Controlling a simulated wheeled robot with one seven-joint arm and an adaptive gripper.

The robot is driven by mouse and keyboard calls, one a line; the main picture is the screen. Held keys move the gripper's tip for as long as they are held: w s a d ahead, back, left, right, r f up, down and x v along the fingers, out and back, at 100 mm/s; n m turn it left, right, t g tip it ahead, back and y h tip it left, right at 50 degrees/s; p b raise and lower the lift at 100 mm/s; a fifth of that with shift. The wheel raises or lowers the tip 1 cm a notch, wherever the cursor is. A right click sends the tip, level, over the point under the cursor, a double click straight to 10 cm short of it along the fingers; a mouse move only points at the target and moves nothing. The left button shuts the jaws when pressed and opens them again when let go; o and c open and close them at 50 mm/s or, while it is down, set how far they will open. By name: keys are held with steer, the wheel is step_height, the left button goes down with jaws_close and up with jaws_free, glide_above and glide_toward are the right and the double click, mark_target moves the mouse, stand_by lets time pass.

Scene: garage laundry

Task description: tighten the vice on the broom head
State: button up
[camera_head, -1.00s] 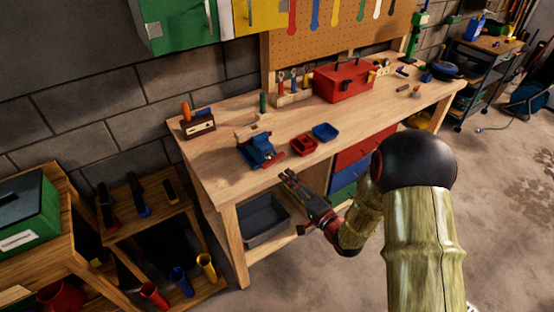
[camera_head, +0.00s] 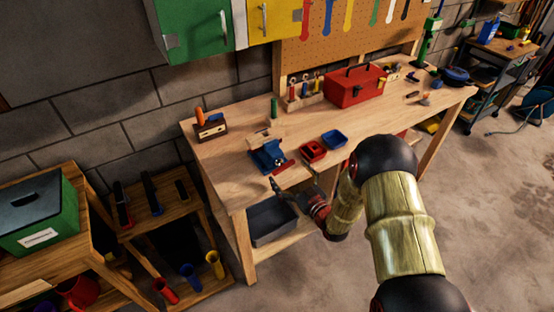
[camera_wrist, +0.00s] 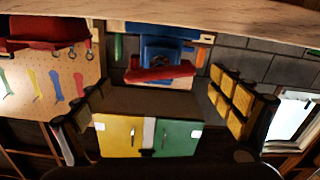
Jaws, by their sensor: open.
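The blue vice (camera_head: 268,154) is mounted at the front edge of the wooden workbench. Its red handle bar (camera_head: 284,166) faces the front. A pale wooden piece (camera_head: 262,137), likely the broom head, is at the vice's back side; I cannot tell how firmly the jaws hold it. My gripper (camera_head: 281,189) is in front of and just below the bench edge, near the handle and apart from it. In the wrist view, the vice (camera_wrist: 165,50) and red handle (camera_wrist: 160,70) lie ahead between the spread fingers of my gripper (camera_wrist: 160,100). Nothing is between the fingers.
Red (camera_head: 312,151) and blue (camera_head: 334,139) trays sit right of the vice. A red toolbox (camera_head: 356,87) stands behind them. A grey bin (camera_head: 272,222) is on the shelf below the bench. A low wooden shelf (camera_head: 160,215) stands left. Open floor lies right.

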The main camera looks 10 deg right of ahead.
mark_target(278, 160)
steer(key=shift+w+n, duration=0.15)
steer(key=shift+n, duration=0.35)
steer(key=b+x, duration=0.1)
steer(key=x, duration=0.6)
steer(key=shift+w+a, duration=0.1)
steer(key=shift+w, duration=0.1)
steer(key=shift+c, duration=0.5)
steer(key=c, duration=1.1)
steer(key=shift+c, duration=0.3)
